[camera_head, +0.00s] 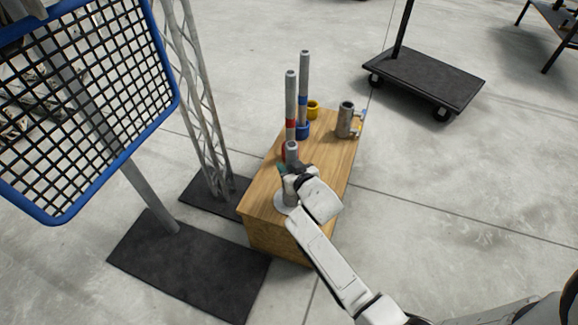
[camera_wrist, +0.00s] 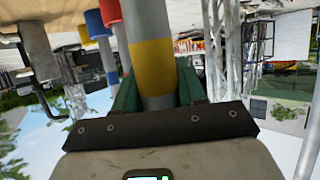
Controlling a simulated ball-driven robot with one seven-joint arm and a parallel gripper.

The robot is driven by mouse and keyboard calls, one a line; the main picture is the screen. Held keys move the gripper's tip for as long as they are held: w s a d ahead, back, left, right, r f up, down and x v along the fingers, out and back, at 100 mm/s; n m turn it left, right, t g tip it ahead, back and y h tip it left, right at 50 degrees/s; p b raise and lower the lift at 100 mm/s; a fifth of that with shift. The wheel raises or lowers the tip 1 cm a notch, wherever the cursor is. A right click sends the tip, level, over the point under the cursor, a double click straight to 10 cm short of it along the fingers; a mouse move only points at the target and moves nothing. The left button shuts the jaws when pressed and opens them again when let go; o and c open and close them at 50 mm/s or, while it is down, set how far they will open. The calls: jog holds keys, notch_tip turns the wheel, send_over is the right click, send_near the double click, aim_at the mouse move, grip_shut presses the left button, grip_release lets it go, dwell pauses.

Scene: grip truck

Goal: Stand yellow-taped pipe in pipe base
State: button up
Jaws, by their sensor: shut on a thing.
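My gripper (camera_head: 287,170) is shut on a grey pipe near the front of the wooden box. Its green fingers (camera_wrist: 190,85) sit on either side of the pipe. The pipe's yellow tape (camera_wrist: 153,66) shows in the wrist view, and its top (camera_head: 292,147) shows in the head view. The pipe looks about upright over a pale round disc (camera_head: 282,204); whether it touches the disc cannot be told. The yellow pipe base (camera_head: 313,108) stands empty-looking at the back of the box. Blue-taped (camera_head: 303,75) and red-taped pipes (camera_head: 290,95) stand at their coloured bases.
The wooden box top (camera_head: 330,150) is clear on the right, apart from a grey metal cylinder with side fittings (camera_head: 345,122) at the back right. A lattice tower (camera_head: 200,110) and blue-framed mesh panel (camera_head: 90,90) stand left. A black cart (camera_head: 425,80) is behind right.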

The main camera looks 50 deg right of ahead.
jog(key=shift+f+b, duration=0.25)
jog(key=shift+b, duration=0.05)
dwell(0.5)
jog(key=o, duration=1.3)
jog(key=p+v, duration=0.3)
jog(key=v, duration=0.7)
jog(key=shift+s+a+r, duration=0.15)
jog(key=shift+s+a, duration=0.05)
jog(key=shift+s, duration=0.1)
